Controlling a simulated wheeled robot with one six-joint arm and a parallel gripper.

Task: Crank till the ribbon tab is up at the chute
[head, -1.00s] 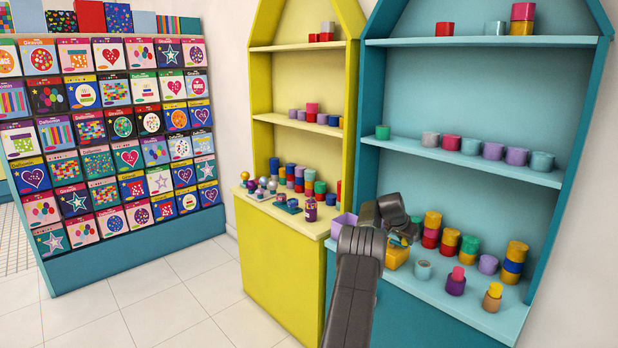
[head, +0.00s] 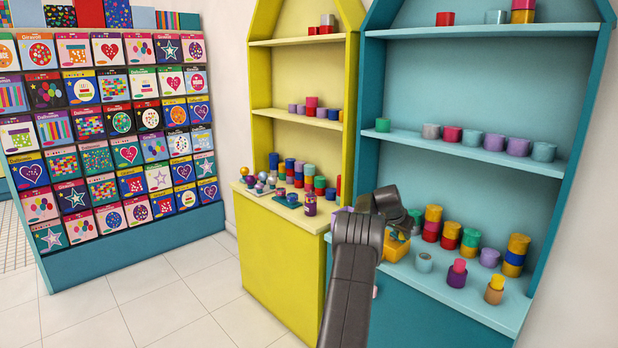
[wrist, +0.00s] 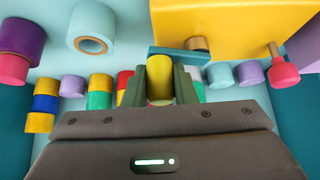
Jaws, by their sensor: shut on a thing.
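The yellow box (head: 395,248) stands on the blue shelf unit's counter, partly behind my arm. In the wrist view its yellow side (wrist: 235,22) fills the upper right, with a blue crank arm (wrist: 180,53) across it and a brown hub at its middle. My gripper (wrist: 160,92) is shut on the yellow crank knob (wrist: 160,82), one finger on each side. In the head view my gripper is mostly hidden by my arm. A wooden peg with a pink end (wrist: 281,74) shows beside the box; I cannot tell whether it is the ribbon tab. I cannot make out the chute.
Stacked colored spools (head: 449,234) stand behind and right of the box. A yellow shelf unit (head: 275,270) stands left, a card rack (head: 110,130) farther left. The floor between is clear.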

